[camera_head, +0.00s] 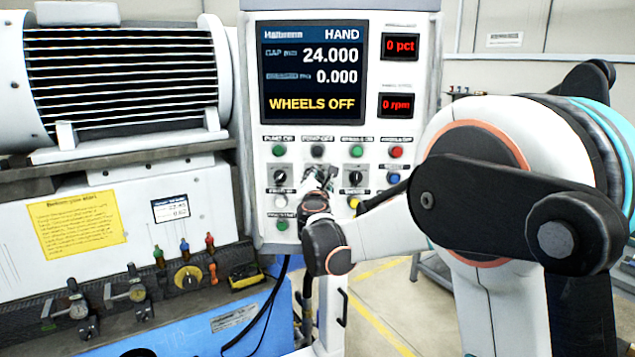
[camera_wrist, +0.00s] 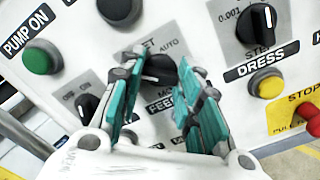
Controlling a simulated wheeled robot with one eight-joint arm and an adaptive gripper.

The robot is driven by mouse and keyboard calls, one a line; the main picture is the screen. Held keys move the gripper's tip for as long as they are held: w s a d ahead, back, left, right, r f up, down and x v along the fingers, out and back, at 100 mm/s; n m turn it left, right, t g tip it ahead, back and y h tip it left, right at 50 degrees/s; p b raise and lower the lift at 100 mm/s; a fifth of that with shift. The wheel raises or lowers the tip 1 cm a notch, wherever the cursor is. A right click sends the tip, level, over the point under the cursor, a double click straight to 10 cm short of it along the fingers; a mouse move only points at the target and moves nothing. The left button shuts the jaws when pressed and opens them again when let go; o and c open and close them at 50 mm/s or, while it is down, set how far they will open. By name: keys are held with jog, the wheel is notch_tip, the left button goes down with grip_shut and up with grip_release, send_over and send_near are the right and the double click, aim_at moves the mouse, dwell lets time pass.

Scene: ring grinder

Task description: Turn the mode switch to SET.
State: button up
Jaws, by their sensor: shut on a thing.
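The mode switch (camera_wrist: 160,72) is a black rotary knob on the pale control panel (camera_head: 265,215). In the wrist view the ends of the words SET and AUTO show above it, with part of a label below. My gripper (camera_wrist: 163,78) has its two teal-padded fingers on either side of the knob, shut on it. The knob's pointer is partly hidden, so its exact setting cannot be read there. In the head view my gripper (camera_head: 318,180) is at the panel's middle and hides the switch. The panel screen (camera_head: 312,72) reads HAND, 24.000, 0.000 and WHEELS OFF.
In the wrist view a green PUMP ON button (camera_wrist: 42,58), a smaller knob (camera_wrist: 87,105), a STEP knob (camera_wrist: 263,18), a yellow DRESS button (camera_wrist: 266,84) and a red stop button (camera_wrist: 310,117) surround the gripper closely. The grinder (camera_head: 120,75) stands at left.

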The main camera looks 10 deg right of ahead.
jog(key=m+b, duration=0.3)
jog(key=m, duration=0.6)
jog(key=shift+m, duration=0.3)
dwell(0.4)
jog(key=o, duration=1)
jog(key=shift+o, duration=0.2)
jog(key=shift+s, duration=0.1)
